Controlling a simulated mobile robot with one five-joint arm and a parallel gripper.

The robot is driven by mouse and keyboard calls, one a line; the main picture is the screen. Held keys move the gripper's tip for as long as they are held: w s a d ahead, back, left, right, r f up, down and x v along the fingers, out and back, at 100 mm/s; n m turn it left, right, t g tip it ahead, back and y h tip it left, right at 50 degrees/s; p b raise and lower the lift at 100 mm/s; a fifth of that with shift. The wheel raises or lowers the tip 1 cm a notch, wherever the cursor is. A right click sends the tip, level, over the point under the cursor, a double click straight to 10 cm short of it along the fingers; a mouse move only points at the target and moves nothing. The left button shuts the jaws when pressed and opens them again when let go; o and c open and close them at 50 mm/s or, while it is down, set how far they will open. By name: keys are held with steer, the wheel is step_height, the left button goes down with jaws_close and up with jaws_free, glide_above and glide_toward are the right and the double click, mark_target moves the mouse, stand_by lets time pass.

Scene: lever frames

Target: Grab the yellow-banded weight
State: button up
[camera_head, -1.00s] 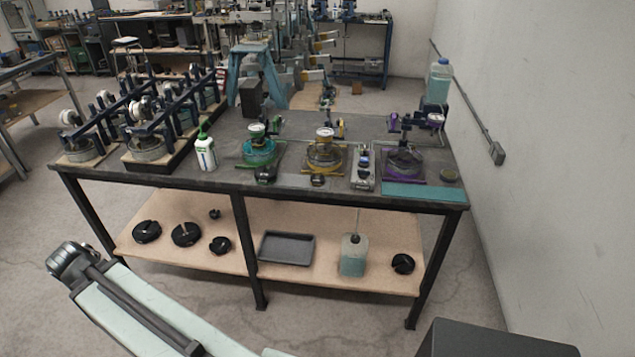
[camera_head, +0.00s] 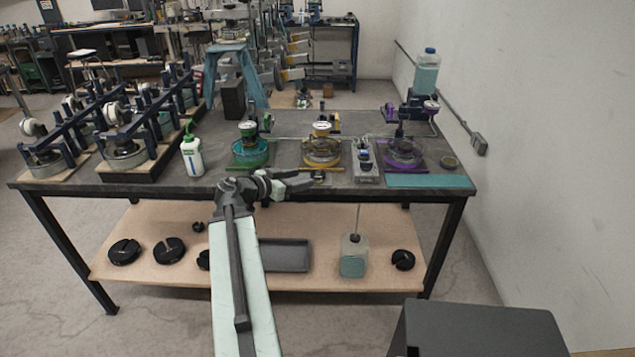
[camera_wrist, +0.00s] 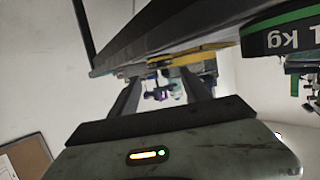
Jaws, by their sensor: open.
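A small dark weight (camera_head: 319,177) with a yellowish top sits at the table's front edge, before the yellow-based device (camera_head: 322,153); I take it for the yellow-banded weight, its band not clear at this size. My gripper (camera_head: 302,181) is open and empty, pointing right, with its tips close to this weight and overlapping it in the picture; contact cannot be told. In the wrist view my gripper's fingers (camera_wrist: 163,85) are spread, with a yellow strip (camera_wrist: 203,53) beyond them; which object it belongs to is unclear. A green-banded 1 kg weight (camera_wrist: 285,35) is at upper right.
The dark table (camera_head: 80,185) holds a teal device (camera_head: 250,153), a purple device (camera_head: 403,153), a grey control box (camera_head: 366,162) and a white squeeze bottle (camera_head: 192,157). The lower shelf (camera_head: 320,280) bears black slotted weights, a tray (camera_head: 284,256) and a jug (camera_head: 354,258).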

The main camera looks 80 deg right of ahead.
mark_target(314, 176)
steer(key=b+x, duration=0.2)
steer(key=x, duration=0.5)
steer(key=shift+d+f, duration=0.15)
jaws_close()
